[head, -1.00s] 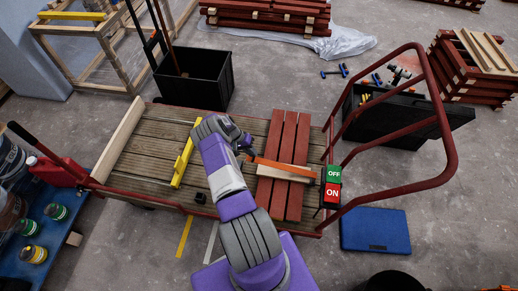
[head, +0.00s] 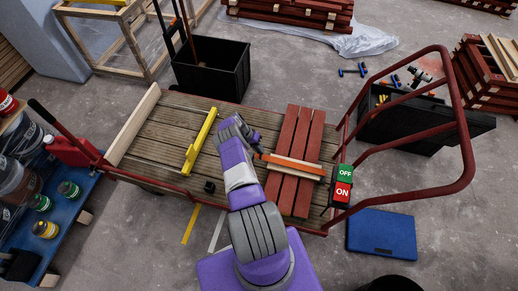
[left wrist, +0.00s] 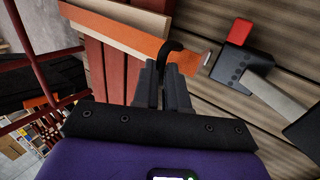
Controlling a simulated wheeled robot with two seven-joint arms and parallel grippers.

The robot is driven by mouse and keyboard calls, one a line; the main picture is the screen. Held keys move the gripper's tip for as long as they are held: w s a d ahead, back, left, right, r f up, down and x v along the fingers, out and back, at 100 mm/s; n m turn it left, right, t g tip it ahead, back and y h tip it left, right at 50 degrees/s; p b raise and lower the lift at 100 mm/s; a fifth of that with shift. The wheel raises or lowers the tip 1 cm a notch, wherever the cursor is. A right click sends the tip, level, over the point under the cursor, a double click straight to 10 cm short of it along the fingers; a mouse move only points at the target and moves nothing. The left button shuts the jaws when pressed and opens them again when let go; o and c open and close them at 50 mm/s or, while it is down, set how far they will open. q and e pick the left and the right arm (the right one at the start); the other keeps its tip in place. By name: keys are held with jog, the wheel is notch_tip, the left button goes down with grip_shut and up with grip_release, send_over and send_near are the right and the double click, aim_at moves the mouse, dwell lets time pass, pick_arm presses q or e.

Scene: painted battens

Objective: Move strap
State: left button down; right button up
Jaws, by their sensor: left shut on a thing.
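The orange strap (head: 290,160) runs across the red battens (head: 287,185), beside a pale wooden strip (head: 292,169). In the left wrist view the strap (left wrist: 128,38) ends in a metal-coloured tip. My left gripper (head: 256,148) is low over the cart deck at the strap's left end. In the left wrist view, my gripper's fingers (left wrist: 168,82) are closed together on a black hooked piece (left wrist: 171,48) that curves over the strap near its tip. How this piece joins the strap is unclear. My right gripper is not in view.
The wooden cart deck (head: 160,135) carries a yellow bar (head: 202,138) and a small black block (head: 209,187). A red rail (head: 466,120) rises at its right, near an OFF/ON sign (head: 344,184). A black crate (head: 212,70) stands behind; a blue case (head: 382,233) lies right.

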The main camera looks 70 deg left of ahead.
pick_arm(q)
jog(key=shift+s+a+r, duration=0.1)
jog(key=shift+s+a, duration=0.15)
jog(key=c, duration=1.4)
grip_release()
jog(key=shift+c, duration=0.2)
jog(key=shift+d, duration=0.1)
jog(key=p+v, duration=0.2)
jog(key=v, duration=0.5)
jog(key=shift+r, duration=0.25)
jog(key=shift+s, duration=0.15)
